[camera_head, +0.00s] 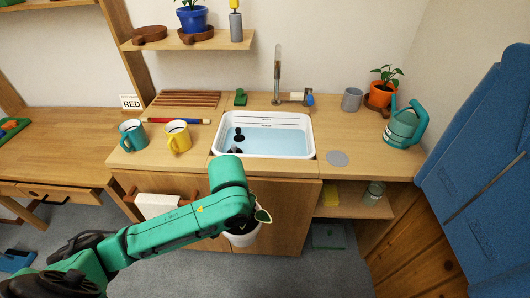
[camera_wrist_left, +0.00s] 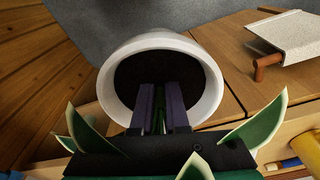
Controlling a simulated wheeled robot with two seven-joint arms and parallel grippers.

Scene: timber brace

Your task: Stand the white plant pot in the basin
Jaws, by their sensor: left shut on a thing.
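The white plant pot (camera_head: 240,238) hangs in front of the cabinet, below the counter's front edge, partly hidden by my left arm. In the left wrist view the pot (camera_wrist_left: 212,88) shows its white rim, dark soil and green leaves. My left gripper (camera_wrist_left: 160,112) reaches into the pot's mouth and is shut on the plant's green stem, holding the pot by it. The white basin (camera_head: 262,117) is set in the counter above and behind the pot, with bluish water and dark objects at its left side. My right gripper is not in view.
A teal mug (camera_head: 132,136) and a yellow mug (camera_head: 178,137) stand left of the basin. A tap (camera_head: 278,75) rises behind it. A grey disc (camera_head: 337,158), grey cup (camera_head: 352,99), orange pot (camera_head: 380,94) and teal watering can (camera_head: 402,127) are to the right.

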